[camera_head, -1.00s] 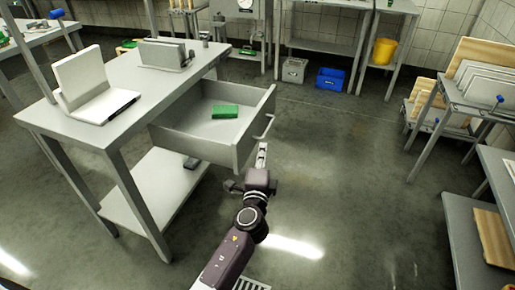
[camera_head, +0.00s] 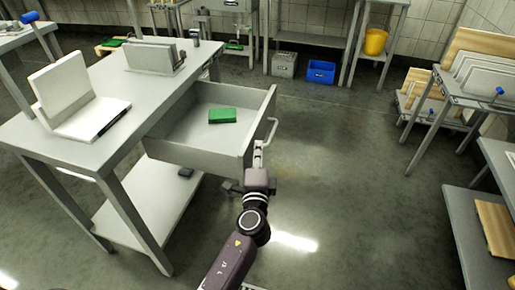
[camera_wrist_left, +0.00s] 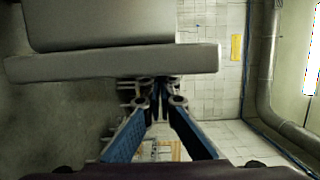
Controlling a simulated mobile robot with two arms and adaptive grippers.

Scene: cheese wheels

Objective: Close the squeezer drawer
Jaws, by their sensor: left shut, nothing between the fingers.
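The grey drawer (camera_head: 190,146) stands pulled out from the right side of a metal table. A green block (camera_head: 222,115) lies inside it. A bar handle (camera_head: 271,131) is on its front panel. My left gripper (camera_head: 258,150) is shut and empty, close to the drawer front just below the handle; I cannot tell whether it touches. In the left wrist view, the shut fingertips (camera_wrist_left: 160,84) are near the lower edge of the drawer front (camera_wrist_left: 110,64). My right gripper is not in view.
A grey crate (camera_head: 284,65) and a blue crate (camera_head: 320,71) stand at the back. Open floor lies right of the drawer. A plate rack (camera_head: 455,88) is at the right.

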